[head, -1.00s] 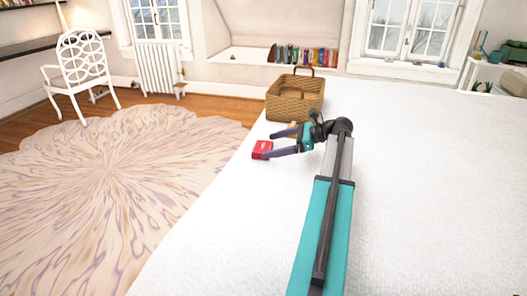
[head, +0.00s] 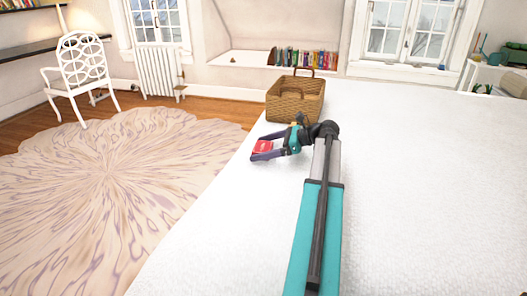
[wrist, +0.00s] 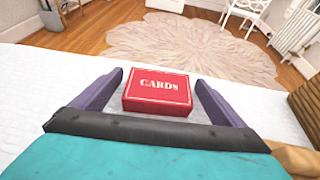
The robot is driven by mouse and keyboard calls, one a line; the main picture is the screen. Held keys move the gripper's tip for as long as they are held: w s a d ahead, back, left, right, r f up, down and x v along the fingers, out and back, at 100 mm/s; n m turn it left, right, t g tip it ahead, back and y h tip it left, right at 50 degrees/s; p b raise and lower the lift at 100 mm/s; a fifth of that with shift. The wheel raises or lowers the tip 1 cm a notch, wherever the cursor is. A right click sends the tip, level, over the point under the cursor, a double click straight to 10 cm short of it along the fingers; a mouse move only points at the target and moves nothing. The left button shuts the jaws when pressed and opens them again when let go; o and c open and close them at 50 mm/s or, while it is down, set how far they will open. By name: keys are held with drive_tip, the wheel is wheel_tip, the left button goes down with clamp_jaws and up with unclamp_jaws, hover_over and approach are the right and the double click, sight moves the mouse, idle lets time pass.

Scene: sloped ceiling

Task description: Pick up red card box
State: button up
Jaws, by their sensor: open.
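The red card box (head: 262,146) lies flat near the left edge of the white bed (head: 400,200). In the wrist view the box (wrist: 158,92) shows its top face with the word "CARDS". My gripper (head: 264,148) is open, with one purple finger on each side of the box. In the wrist view the fingers of my gripper (wrist: 158,95) stand left and right of the box, with a gap visible on both sides. Whether the fingertips touch the bed cannot be told.
A brown wicker basket (head: 294,100) stands on the bed just beyond my gripper. A small yellowish object (head: 297,119) shows between them, partly hidden. The bed's left edge drops to a wooden floor with a round rug (head: 110,190). The right side of the bed is clear.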

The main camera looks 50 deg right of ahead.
sight(262, 145)
drive_tip(key=c, duration=1.2)
drive_tip(key=shift+c, duration=0.2)
drive_tip(key=shift+r, duration=0.15)
drive_tip(key=shift+r+p, duration=0.35)
drive_tip(key=shift+r, duration=0.2)
drive_tip(key=shift+w+d+r+p, duration=0.1)
drive_tip(key=shift+w+r+p, duration=0.15)
drive_tip(key=shift+r, duration=0.4)
drive_tip(key=shift+w+d+r+p, duration=0.1)
drive_tip(key=shift+r+p, duration=0.2)
drive_tip(key=shift+r, duration=0.3)
drive_tip(key=w+d+p, duration=0.1)
drive_tip(key=w+d, duration=0.1)
drive_tip(key=w, duration=0.2)
drive_tip(key=w+d+p, duration=0.1)
drive_tip(key=w+d, duration=0.1)
drive_tip(key=w, duration=0.3)
drive_tip(key=w+d+r, duration=0.1)
drive_tip(key=w+d, duration=0.1)
drive_tip(key=w, duration=0.2)
drive_tip(key=shift+w+d+p, duration=0.2)
drive_tip(key=shift+w+p, duration=0.2)
